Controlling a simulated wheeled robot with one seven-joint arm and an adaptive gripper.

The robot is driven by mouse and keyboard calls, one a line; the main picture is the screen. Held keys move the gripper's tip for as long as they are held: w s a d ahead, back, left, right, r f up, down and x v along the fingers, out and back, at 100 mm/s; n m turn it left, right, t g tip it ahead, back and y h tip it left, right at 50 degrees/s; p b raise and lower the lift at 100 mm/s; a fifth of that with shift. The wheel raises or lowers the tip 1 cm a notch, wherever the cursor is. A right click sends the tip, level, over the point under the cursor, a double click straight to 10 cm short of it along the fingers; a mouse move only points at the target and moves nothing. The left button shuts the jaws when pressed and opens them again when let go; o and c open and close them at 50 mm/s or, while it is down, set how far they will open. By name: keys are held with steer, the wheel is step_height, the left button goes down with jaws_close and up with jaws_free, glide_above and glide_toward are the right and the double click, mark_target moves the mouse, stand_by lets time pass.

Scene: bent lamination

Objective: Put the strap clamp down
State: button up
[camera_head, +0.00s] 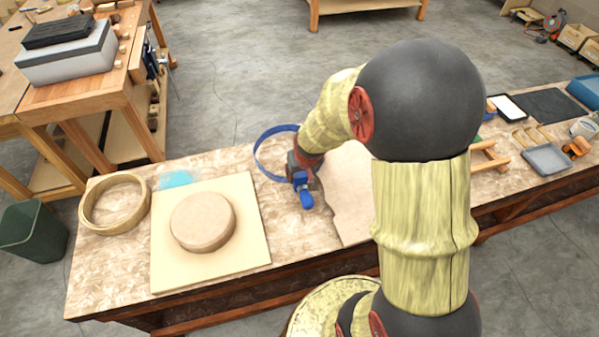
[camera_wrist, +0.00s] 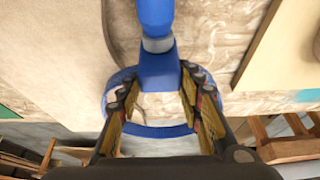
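The strap clamp (camera_head: 307,199) is blue, with a stout handle and a band loop (camera_head: 258,160) that reaches toward the workbench's far edge. My gripper (camera_head: 301,176) is at the clamp's body, near the far edge of the bench. In the wrist view the clamp (camera_wrist: 156,14) runs down between the fingers of my gripper (camera_wrist: 158,88), one finger on each side and close against the blue body. The loop curves around below the fingertips. Whether the clamp touches the bench top or hangs just above it I cannot tell.
The workbench (camera_head: 110,262) holds a bent wooden ring (camera_head: 84,212) and a round wooden form (camera_head: 203,220) on a pale square board (camera_head: 165,278) to the left. A thin brown sheet (camera_head: 347,190) lies right of the clamp. Trays and small tools are at far right.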

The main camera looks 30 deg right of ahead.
steer(key=o, duration=0.4)
steer(key=shift+o, duration=0.2)
steer(key=s+a+r+n+p, duration=0.15)
steer(key=s+a+r, duration=0.25)
steer(key=r, duration=0.7)
steer(key=s+a+r+p, duration=0.2)
steer(key=s+a+r, duration=0.2)
steer(key=r, duration=0.6)
steer(key=s+a+r+n, duration=0.1)
steer(key=s+a+r, duration=0.2)
steer(key=s, duration=0.3)
steer(key=s+a+r+t+y, duration=0.1)
steer(key=s+a+r, duration=0.2)
steer(key=s, duration=0.3)
steer(key=shift+a+r+n, duration=0.15)
steer(key=shift+r+n, duration=0.2)
steer(key=shift+r, duration=0.55)
